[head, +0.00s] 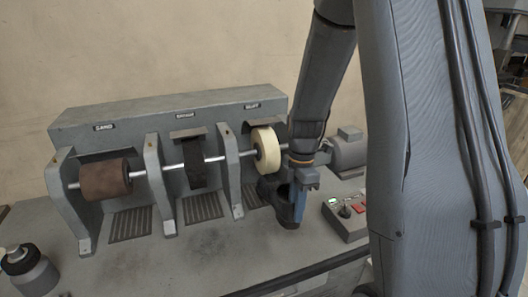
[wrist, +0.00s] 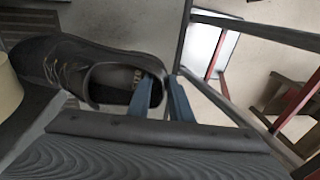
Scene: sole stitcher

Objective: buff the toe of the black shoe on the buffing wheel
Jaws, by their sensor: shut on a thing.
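The black shoe (wrist: 90,60) with laces shows in the wrist view, its toe pointing left and its opening toward my gripper (wrist: 163,88). The blue fingers are shut on the heel end of its collar. In the head view my gripper (head: 301,182) holds the shoe (head: 287,208) just right of and below the buffing wheel (head: 267,150), and the arm hides much of the shoe. The wheel is cream, under the rightmost label. Its edge also shows at the left border of the wrist view (wrist: 8,92), close to the toe. I cannot tell whether they touch.
A brown sanding drum (head: 103,180) and a black middle wheel (head: 195,163) share the shaft, between grey uprights (head: 157,180). A motor (head: 348,150) stands at the right end. A control box (head: 345,217) with a green light sits right of the shoe. A dark pot (head: 28,268) stands front left.

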